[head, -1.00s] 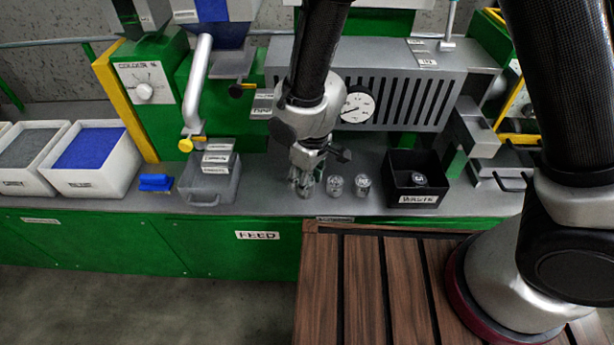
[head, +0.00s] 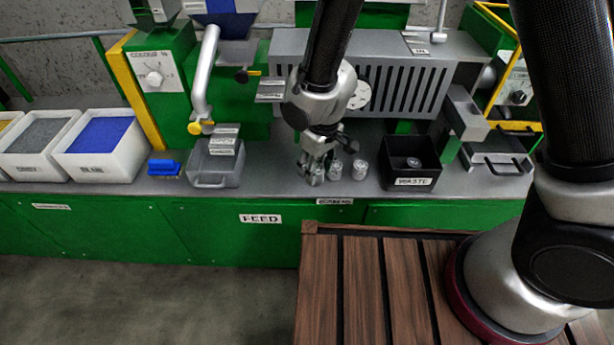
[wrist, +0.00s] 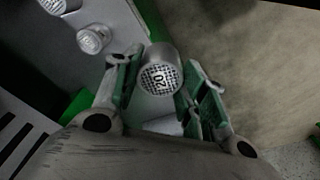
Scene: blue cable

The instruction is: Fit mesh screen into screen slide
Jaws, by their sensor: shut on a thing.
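My gripper (head: 312,176) is low over the front of the grey bench, just left of two small silver cylinders. In the wrist view its green-padded fingers (wrist: 158,74) are closed around a round silver mesh screen (wrist: 162,82) whose meshed face is marked 20. In the head view the held screen is mostly hidden by the fingers. Two more screens stand on the bench, one (head: 336,168) close beside the gripper and another (head: 360,169) to its right. A grey part with a dark handle (head: 497,166) lies at the right; I cannot tell whether it is the screen slide.
A black WASTE box (head: 412,183) holding a dark round piece stands right of the screens. A grey handled bin (head: 214,170) and a blue block (head: 164,168) are to the left. The slotted grey machine housing (head: 410,80) rises behind. A slatted wooden surface (head: 375,290) is in front.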

